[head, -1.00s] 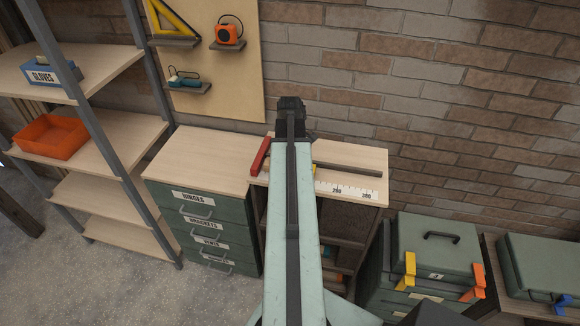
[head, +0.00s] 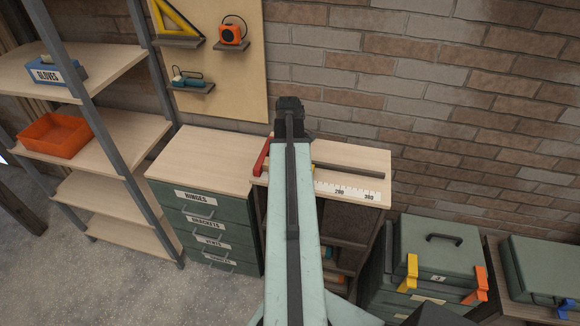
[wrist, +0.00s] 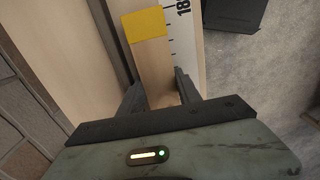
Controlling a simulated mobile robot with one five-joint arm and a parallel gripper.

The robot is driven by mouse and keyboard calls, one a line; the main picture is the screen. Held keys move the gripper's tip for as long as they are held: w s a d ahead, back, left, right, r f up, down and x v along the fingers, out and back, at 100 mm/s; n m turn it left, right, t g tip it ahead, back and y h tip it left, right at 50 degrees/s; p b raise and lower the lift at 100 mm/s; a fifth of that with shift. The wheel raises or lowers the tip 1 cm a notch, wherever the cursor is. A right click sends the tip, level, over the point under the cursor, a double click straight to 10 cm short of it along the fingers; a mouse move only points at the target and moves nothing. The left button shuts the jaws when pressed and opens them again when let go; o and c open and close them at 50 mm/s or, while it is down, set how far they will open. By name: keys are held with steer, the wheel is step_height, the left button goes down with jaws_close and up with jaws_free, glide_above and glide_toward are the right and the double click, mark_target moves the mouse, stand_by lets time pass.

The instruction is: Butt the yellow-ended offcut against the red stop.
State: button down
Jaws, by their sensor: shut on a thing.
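The offcut shows in the wrist view as a pale wooden block (wrist: 157,70) with a yellow end (wrist: 146,25). My gripper (wrist: 158,88) has one finger on each side of the wooden part and is shut on it. In the head view, a bit of the yellow end (head: 313,166) shows just right of my arm, away from the stop. The red stop (head: 262,156) stands on the left of the bench top (head: 350,157), left of my arm. My arm hides the offcut's other end, so I cannot tell whether it touches the stop.
A dark rail (head: 350,171) runs along the bench behind a white number scale (head: 348,191). A green drawer cabinet (head: 205,215) adjoins on the left, with a clear top. The brick wall (head: 440,110) is behind. Green cases (head: 437,250) stand lower right.

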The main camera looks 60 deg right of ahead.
steer(key=c, duration=0.7)
jaws_free()
steer(key=shift+c, duration=0.2)
step_height(320, 180, up, 8)
steer(key=p, duration=0.8)
steer(key=shift+a+r, duration=0.1)
steer(key=shift+f, duration=0.2)
